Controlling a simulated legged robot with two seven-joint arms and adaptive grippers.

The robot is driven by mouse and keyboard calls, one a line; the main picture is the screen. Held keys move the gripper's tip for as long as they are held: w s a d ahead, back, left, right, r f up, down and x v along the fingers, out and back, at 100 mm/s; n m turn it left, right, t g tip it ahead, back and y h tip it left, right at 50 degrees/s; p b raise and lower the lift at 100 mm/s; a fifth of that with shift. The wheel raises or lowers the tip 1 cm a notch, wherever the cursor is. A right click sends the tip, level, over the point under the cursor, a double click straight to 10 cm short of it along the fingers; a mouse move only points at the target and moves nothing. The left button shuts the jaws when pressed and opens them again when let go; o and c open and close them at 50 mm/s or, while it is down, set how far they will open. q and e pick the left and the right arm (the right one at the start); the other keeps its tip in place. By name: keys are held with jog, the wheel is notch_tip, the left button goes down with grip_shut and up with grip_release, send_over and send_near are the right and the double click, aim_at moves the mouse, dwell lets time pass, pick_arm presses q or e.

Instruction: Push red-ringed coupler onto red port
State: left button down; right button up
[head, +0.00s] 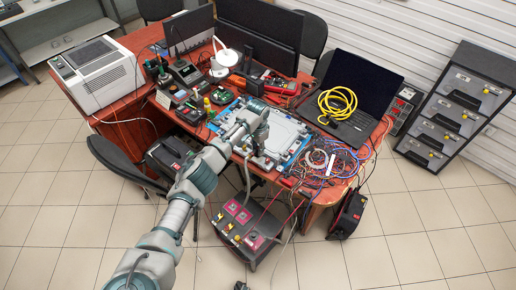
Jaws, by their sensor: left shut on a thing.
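My left arm comes in from the lower left. My left gripper (262,158) is over the front edge of the table. It is shut on the end of a grey hose (247,182), which hangs down from it in front of the table. The coupler at that end is mostly hidden by the fingers, and I cannot make out a red ring. A dark box (228,228) with red panels and yellow parts stands low in front of the table, below and apart from the gripper. I cannot tell which part is the red port. My right gripper is not in view.
The red-brown table (335,186) is crowded with tools, a white printer (98,68), a laptop (362,88) with a yellow cable (337,104), and tangled wires (322,163). A dark rack (455,108) stands at the right. The tiled floor at the lower right is clear.

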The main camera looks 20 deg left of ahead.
pick_arm(q)
jog(key=shift+f, duration=0.1)
jog(key=shift+f, duration=0.65)
jog(key=shift+f+b, duration=0.3)
jog(key=shift+f, duration=0.05)
dwell(0.5)
jog(key=shift+f, duration=0.4)
dwell(2.4)
jog(key=c, duration=0.8)
grip_release()
jog(key=shift+o, duration=0.3)
